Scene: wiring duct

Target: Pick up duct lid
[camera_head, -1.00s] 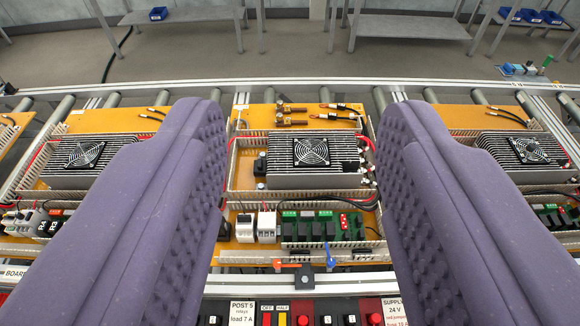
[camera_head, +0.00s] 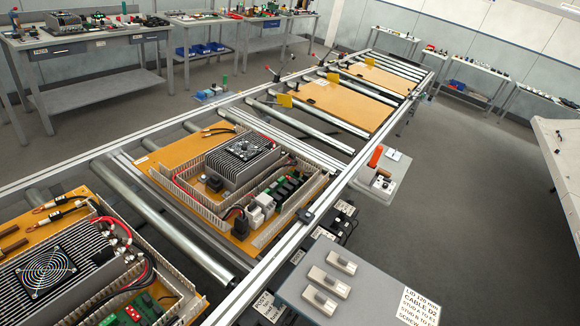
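I cannot pick out a duct lid with certainty. Slotted grey wiring duct (camera_head: 205,205) runs along the edges of the middle board, around a finned block with a fan (camera_head: 243,150). The near stretches of duct look open at the top. My gripper is outside the picture.
A roller conveyor runs from lower left to upper right, with a near board (camera_head: 60,270) and bare boards (camera_head: 335,103) farther along. An orange-handled item (camera_head: 376,156) stands on a side plate. Benches (camera_head: 90,45) line the back. Grey floor (camera_head: 450,200) is open at right.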

